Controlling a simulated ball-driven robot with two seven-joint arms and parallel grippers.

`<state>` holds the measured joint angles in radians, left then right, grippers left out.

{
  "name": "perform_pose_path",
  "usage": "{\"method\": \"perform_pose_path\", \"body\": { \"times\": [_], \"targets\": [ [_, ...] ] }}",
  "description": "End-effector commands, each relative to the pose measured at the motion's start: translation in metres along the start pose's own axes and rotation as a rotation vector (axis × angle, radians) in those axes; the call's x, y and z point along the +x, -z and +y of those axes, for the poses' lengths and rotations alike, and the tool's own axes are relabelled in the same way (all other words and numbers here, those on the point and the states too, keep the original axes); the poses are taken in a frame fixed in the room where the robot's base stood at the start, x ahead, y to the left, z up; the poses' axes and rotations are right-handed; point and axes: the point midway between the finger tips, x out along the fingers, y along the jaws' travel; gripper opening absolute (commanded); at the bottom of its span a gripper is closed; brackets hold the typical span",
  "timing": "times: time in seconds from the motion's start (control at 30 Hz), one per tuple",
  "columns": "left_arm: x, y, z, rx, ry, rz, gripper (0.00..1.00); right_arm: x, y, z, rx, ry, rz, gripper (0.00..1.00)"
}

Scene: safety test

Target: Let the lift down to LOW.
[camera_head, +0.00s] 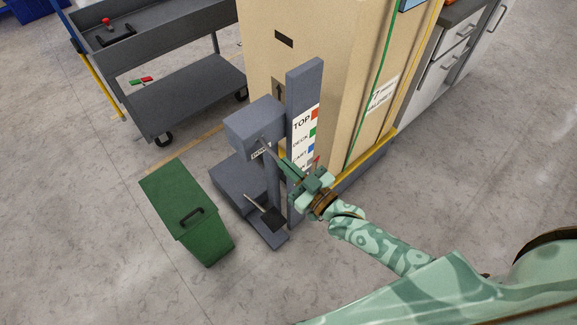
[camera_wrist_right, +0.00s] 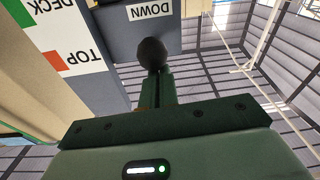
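The lift has a blue-grey post (camera_head: 305,95) with a label strip (camera_head: 304,140) reading TOP, DECK and CART; the lowest label is partly hidden by my right gripper. A small red mark shows beside the lower labels. Beside the post is a grey housing (camera_head: 253,125) with a DOWN label (camera_wrist_right: 150,11) and a thin lever (camera_head: 268,150). My right gripper (camera_head: 287,166) is at the lever's end. In the right wrist view its fingers (camera_wrist_right: 157,75) look closed together, with a dark round knob (camera_wrist_right: 152,52) at their tips; contact is unclear. My left gripper is out of view.
A tall cardboard box (camera_head: 325,50) stands on a yellow-edged platform (camera_head: 375,155) behind the post. The front floor is clear.

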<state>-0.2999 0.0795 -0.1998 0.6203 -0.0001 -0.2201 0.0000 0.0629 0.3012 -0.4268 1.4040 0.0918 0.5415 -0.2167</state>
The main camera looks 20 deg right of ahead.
Motion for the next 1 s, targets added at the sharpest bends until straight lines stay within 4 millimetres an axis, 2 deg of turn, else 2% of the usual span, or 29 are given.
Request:
{"method": "perform_pose_path", "body": {
  "times": [0.03, 0.83, 1.0],
  "targets": [
    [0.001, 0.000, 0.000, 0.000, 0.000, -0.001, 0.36, -0.005, -0.009, -0.002, -0.002, 0.004, -0.025, 0.00],
    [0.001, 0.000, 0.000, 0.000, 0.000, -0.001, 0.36, -0.005, -0.009, -0.002, -0.002, 0.004, -0.025, 0.00],
    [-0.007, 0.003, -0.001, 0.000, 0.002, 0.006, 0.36, -0.003, 0.001, 0.000, -0.004, 0.003, -0.021, 0.00]
  ]
}}
